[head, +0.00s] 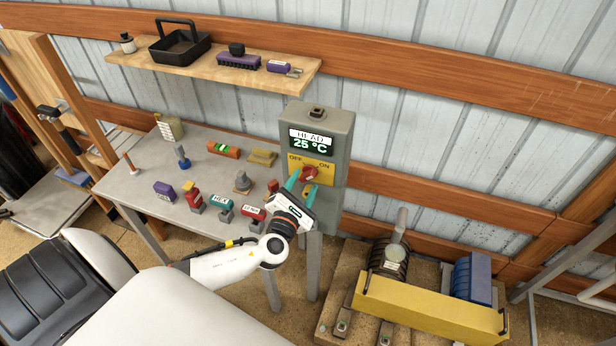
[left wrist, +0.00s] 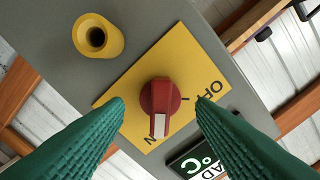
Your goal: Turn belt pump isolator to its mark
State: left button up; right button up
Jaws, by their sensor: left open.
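The isolator is a red rotary knob (head: 309,173) on a yellow OFF/ON plate (head: 322,167) on the front of a grey box (head: 341,125). In the left wrist view the knob (left wrist: 159,98) has a white pointer tip toward the picture's bottom, by the partly covered ON lettering. A dark tick lies beside OFF, to the knob's right there. My left gripper (head: 300,187) is open in front of the plate. Its green fingers (left wrist: 160,100) stand either side of the knob, with gaps visible on both sides. My right gripper is not in view.
A display (head: 311,141) above the plate reads HEAD, 25 °C. A yellow socket (left wrist: 97,36) shows in the left wrist view. The grey table (head: 140,185) at left holds several coloured parts and handles. A yellow-covered machine (head: 430,305) stands on the floor at right.

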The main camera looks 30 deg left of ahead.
pick_arm(q)
jog(key=shift+v, duration=2.1)
jog(key=s+a+f+n+g+b, duration=0.1)
jog(key=s+f+n+g+b, duration=0.25)
jog(key=f, duration=0.75)
jog(key=s+a+f+n+g+b, duration=0.1)
jog(key=s+f+n+g, duration=0.25)
jog(key=f+n, duration=0.55)
jog(key=s+a+f+n+g+b, duration=0.2)
jog(key=s+f+n+b, duration=0.15)
jog(key=f, duration=0.95)
jog(key=s+d+f+n+g+h+b, duration=0.2)
jog(key=s+d+f+n, duration=0.3)
jog(key=s+f+n, duration=0.6)
jog(key=s+d+f+n+g+h+b, duration=0.2)
jog(key=s+d+f+n+g+b, duration=0.2)
jog(key=s+f+n, duration=0.8)
jog(key=s+d+f+g, duration=0.1)
jog(key=s+d+f, duration=0.1)
jog(key=s, duration=0.3)
jog(key=shift+s+d+f+g, duration=0.25)
jog(key=shift+g, duration=0.05)
